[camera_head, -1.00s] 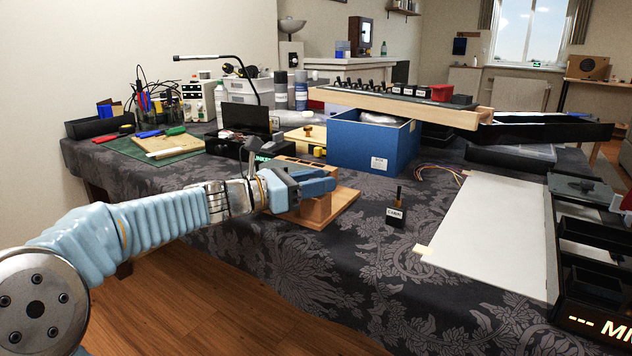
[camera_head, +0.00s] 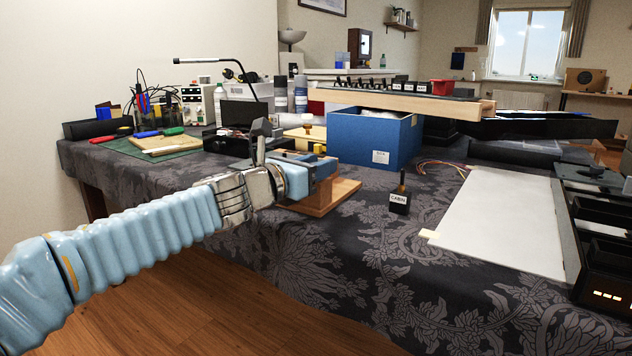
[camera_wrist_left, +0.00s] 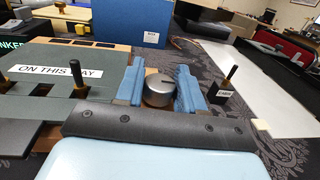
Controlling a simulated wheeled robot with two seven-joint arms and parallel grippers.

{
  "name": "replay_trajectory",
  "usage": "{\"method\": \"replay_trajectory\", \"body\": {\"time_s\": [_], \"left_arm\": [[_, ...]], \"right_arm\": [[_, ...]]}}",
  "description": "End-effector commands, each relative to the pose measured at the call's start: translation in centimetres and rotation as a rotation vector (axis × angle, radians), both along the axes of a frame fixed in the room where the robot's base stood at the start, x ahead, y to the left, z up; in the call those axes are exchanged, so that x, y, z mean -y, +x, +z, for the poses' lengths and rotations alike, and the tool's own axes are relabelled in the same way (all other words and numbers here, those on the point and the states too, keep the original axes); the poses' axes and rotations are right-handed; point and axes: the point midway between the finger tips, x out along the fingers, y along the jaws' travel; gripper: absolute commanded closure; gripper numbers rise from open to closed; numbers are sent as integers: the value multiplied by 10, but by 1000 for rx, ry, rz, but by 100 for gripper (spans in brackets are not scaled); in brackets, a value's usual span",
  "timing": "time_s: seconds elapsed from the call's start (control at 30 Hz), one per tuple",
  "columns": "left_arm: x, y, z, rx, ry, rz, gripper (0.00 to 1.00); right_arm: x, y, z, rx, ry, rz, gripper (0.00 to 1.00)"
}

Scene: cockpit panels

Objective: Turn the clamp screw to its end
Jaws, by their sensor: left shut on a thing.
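A round grey knob (camera_wrist_left: 159,92) with a light line on its face, apparently the clamp screw's head, sits between the two blue fingers of my left gripper (camera_wrist_left: 160,76) in the left wrist view. The fingers are shut on it, one on each side. In the head view my left gripper (camera_head: 308,172) is at a wooden block and base (camera_head: 330,197) at the table's near left edge. The gripper hides the knob and much of the block there. My right gripper is in neither view.
A small black block labelled CABIN (camera_head: 400,203) with an upright toggle stands right of the gripper. A blue box (camera_head: 365,142) is behind, under a long wooden beam. A white sheet (camera_head: 500,220) lies at right. A grey plate reading "ON THIS WAY" (camera_wrist_left: 60,70) carries toggles.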

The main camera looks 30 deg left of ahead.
Motion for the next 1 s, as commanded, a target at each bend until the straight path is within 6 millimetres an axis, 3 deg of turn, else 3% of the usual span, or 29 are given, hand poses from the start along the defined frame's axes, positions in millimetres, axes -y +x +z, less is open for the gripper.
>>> {"method": "replay_trajectory", "body": {"time_s": [0.03,0.23,0.77,0.8,0.9,1.0], "left_arm": [[0,0,-4,1,-1,22,93],[0,0,-2,-1,-1,93,93],[0,0,0,-2,0,120,93],[0,0,0,-2,0,120,56],[0,0,0,-1,0,120,43],[0,0,0,-1,0,119,43]], "right_arm": [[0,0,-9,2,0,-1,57],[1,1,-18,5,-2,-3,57],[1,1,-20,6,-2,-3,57],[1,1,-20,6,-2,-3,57],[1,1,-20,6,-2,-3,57],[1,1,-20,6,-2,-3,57]]}}
